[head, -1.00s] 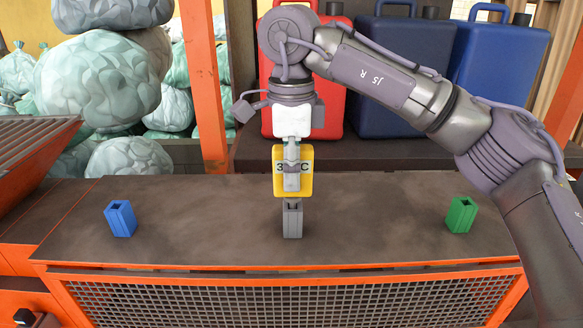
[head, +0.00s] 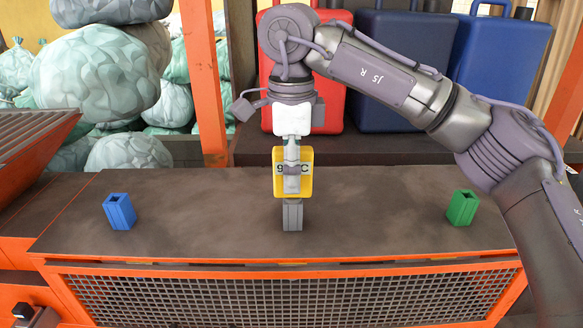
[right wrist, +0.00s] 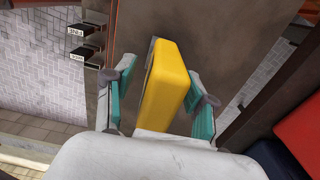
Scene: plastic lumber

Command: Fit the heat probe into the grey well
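The heat probe (head: 307,184) is a yellow block with a white display, upright at the middle of the bench. Its display reads a 9 and a C, with the middle covered by a finger. The grey well (head: 292,218) stands directly under it; the probe's lower end is hidden in the well and its body sits at the well's top. My right gripper (head: 292,178) is around the probe from above. In the right wrist view its teal fingers (right wrist: 160,90) stand apart on either side of the yellow body (right wrist: 168,85), with a gap at the left finger. My left gripper is not in view.
A blue well (head: 119,211) stands at the left of the bench and a green well (head: 463,207) at the right. An orange post (head: 205,90) and red (head: 335,95) and blue (head: 400,75) cases stand behind. The bench top (head: 200,225) between the wells is clear.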

